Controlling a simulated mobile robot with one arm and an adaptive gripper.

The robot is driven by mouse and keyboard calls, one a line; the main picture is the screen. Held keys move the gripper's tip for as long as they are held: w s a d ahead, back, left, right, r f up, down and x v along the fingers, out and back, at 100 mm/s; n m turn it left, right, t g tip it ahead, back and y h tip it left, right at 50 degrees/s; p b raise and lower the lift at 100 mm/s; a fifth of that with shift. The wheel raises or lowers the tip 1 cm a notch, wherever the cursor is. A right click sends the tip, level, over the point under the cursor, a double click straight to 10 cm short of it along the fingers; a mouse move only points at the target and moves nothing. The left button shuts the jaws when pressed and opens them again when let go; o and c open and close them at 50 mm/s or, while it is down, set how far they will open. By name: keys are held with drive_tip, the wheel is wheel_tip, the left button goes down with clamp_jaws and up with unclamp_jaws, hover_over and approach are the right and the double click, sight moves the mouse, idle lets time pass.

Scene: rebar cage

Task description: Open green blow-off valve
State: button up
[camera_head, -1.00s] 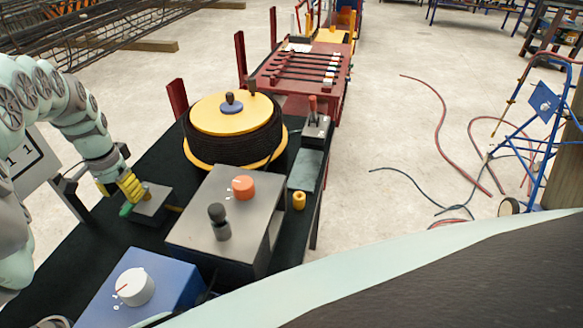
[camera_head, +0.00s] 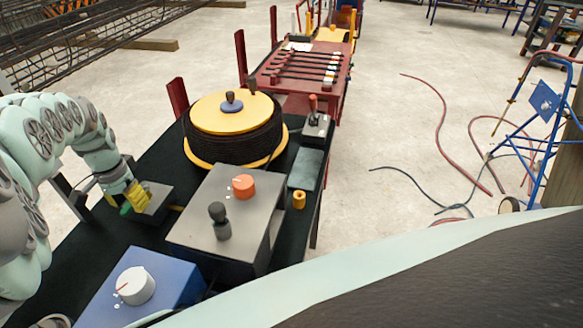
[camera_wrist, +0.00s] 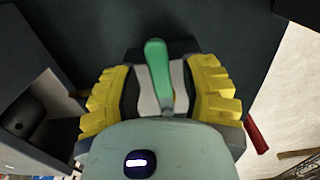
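The green valve handle (camera_head: 125,208) shows just beside my gripper in the head view, low over a small grey block (camera_head: 157,203) on the black bench top. In the wrist view the green handle (camera_wrist: 157,66) is a long lever with a rounded end, lying between my two yellow fingers. My gripper (camera_head: 136,196) is down at the valve. In the wrist view my gripper (camera_wrist: 162,90) has its fingers wide apart, one on each side of the handle, with grey surface showing between. I see no clear contact.
Right of the valve stands a grey box (camera_head: 205,225) with an orange knob (camera_head: 243,185) and a dark knob (camera_head: 219,220). A blue box (camera_head: 160,285) with a white dial is in front. A black coil (camera_head: 235,140) with yellow discs stands behind.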

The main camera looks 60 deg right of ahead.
clamp_jaws()
idle(0.5)
